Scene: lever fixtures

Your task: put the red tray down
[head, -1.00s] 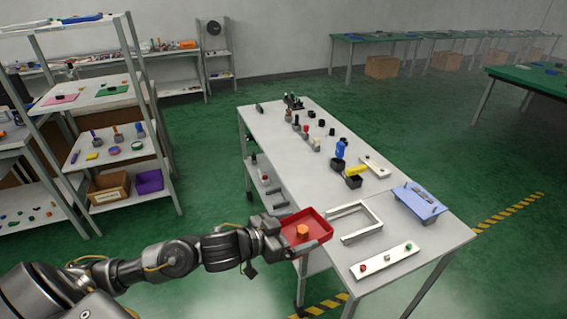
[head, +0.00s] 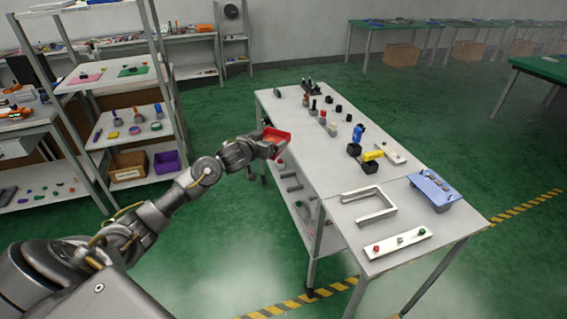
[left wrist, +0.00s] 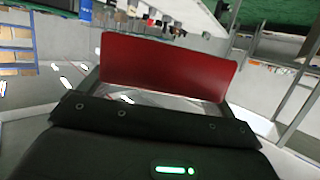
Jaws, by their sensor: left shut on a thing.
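The red tray (head: 284,135) is at the left edge of the long white table in the head view, towards its far half. My left gripper (head: 270,150) is shut on the tray's near side. I cannot tell whether the tray touches the tabletop or hangs just above it. The tray's inside is small and partly hidden by the gripper, so its contents are unclear. In the left wrist view the red tray (left wrist: 165,65) shows as a broad red wall in front of the gripper. My right gripper is not in view.
The white table (head: 310,170) carries a row of small knobs and levers, a blue fixture (head: 358,133), a U-shaped metal bracket (head: 368,208) and a blue panel (head: 434,190). The tabletop's left strip near the tray looks clear. Shelving (head: 125,120) stands to the left.

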